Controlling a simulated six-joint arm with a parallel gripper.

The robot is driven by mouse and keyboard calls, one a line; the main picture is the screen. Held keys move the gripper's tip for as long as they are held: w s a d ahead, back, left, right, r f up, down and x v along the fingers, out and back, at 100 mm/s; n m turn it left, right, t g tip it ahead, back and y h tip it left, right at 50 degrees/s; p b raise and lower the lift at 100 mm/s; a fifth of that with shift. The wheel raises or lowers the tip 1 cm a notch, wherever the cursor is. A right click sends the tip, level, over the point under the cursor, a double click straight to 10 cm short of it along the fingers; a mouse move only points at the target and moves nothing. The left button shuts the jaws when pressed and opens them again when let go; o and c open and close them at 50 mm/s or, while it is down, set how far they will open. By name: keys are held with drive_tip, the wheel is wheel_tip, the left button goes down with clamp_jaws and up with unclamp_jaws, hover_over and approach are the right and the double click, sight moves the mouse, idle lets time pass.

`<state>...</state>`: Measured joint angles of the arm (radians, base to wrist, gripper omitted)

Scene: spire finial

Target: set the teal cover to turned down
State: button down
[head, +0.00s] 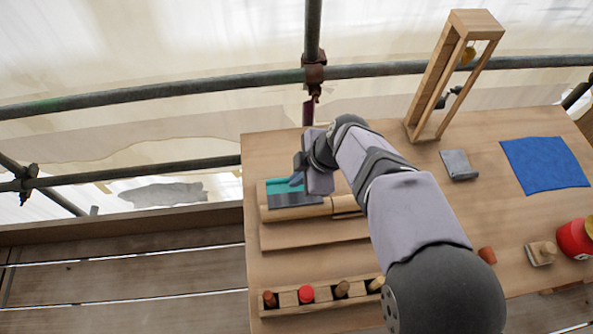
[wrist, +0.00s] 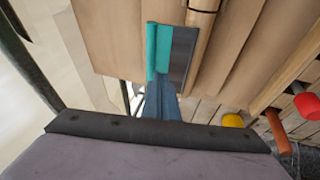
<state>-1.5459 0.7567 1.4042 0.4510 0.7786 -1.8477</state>
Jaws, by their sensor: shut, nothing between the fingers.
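The teal cover (head: 278,186) is a narrow teal strip on the wooden block at the left of the bench, beside a dark grey flat strip (head: 292,200). In the wrist view the teal cover (wrist: 157,42) shows two shades of teal and runs along the left edge of the grey strip (wrist: 184,52). My gripper (head: 296,180) is at the cover's right end, its blue-grey fingers shut and empty. In the wrist view the fingertips (wrist: 162,90) overlap the near end of the cover and the grey strip. I cannot tell whether they touch. My gripper hides part of the cover in the head view.
A wooden rack (head: 322,294) with several pegs stands at the front. A tall wooden frame (head: 450,75) stands at the back right, near a grey plate (head: 458,164) and a blue cloth (head: 545,165). Scaffold pipes (head: 190,84) run behind the bench.

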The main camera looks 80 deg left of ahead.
drive_tip(key=shift+a+f+p, duration=0.55)
drive_tip(key=shift+a+f, duration=0.3)
drive_tip(key=shift+f, duration=0.2)
drive_tip(key=a+f+b, duration=0.1)
drive_tip(key=b, duration=0.3)
drive_tip(key=shift+f, duration=0.25)
drive_tip(key=shift+a+b, duration=0.1)
drive_tip(key=shift+b, duration=0.3)
drive_tip(key=shift+r, duration=0.15)
drive_tip(key=shift+d+r, duration=0.25)
drive_tip(key=shift+r, duration=0.2)
drive_tip(key=r, duration=0.1)
drive_tip(key=d+r, duration=0.1)
drive_tip(key=r, duration=0.1)
drive_tip(key=shift+w+d+r, duration=0.1)
drive_tip(key=shift+w+d, duration=0.05)
drive_tip(key=shift+d, duration=0.1)
drive_tip(key=a+b+v, duration=0.2)
drive_tip(key=v, duration=0.7)
drive_tip(key=shift+d+r, duration=0.25)
drive_tip(key=shift+d, duration=0.1)
